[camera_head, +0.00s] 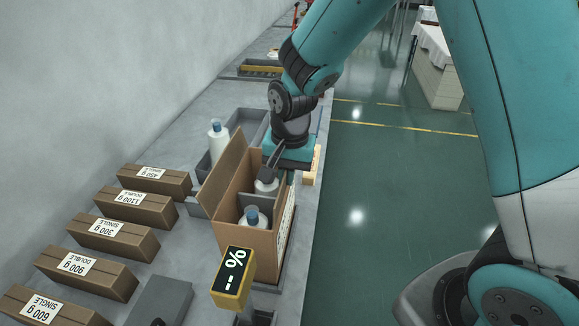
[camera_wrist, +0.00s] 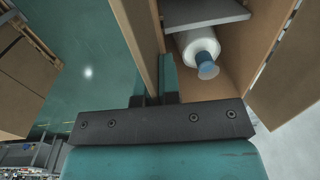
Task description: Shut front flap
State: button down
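An open brown carton (camera_head: 231,205) stands on the bench in the head view. A tall flap (camera_head: 223,168) stands up along its left side. Two white bottles with blue caps stand inside, the nearer one (camera_head: 252,217) in plain view and the farther one (camera_head: 266,183) partly behind my gripper (camera_head: 273,160). The wrist view shows one bottle (camera_wrist: 200,48) in the carton beside a grey divider. There my gripper (camera_wrist: 154,92) is at an upright cardboard panel (camera_wrist: 144,40), a finger on the carton's inner side. Whether it grips this panel, and which flap is the front one, I cannot tell.
Several closed, labelled cartons (camera_head: 113,236) line the bench at left. A yellow-edged display (camera_head: 232,277) stands in front of the open carton. Another bottle (camera_head: 218,138) stands in a grey tray behind it. Green floor (camera_head: 375,190) lies open at right.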

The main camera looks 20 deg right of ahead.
jog(key=g+h+p, duration=0.1)
jog(key=a+g+h+p, duration=0.1)
jog(key=h+p, duration=0.1)
jog(key=g+h+p, duration=0.1)
jog(key=shift+w+a+h, duration=0.2)
jog(key=shift+w+h, duration=0.1)
jog(key=shift+w, duration=0.1)
jog(key=shift+w+a+f+g+h+p, duration=0.1)
jog(key=shift+w+a+g+h+p, duration=0.1)
jog(key=shift+g+h+p, duration=0.8)
jog(key=shift+a+f+h+p, duration=0.1)
jog(key=shift+f+h+p, duration=0.15)
jog(key=shift+h+p, duration=0.75)
jog(key=shift+f+g+p, duration=0.1)
jog(key=shift+g+p, duration=0.2)
jog(key=shift+p, duration=0.05)
jog(key=c, duration=1.3)
grip_release()
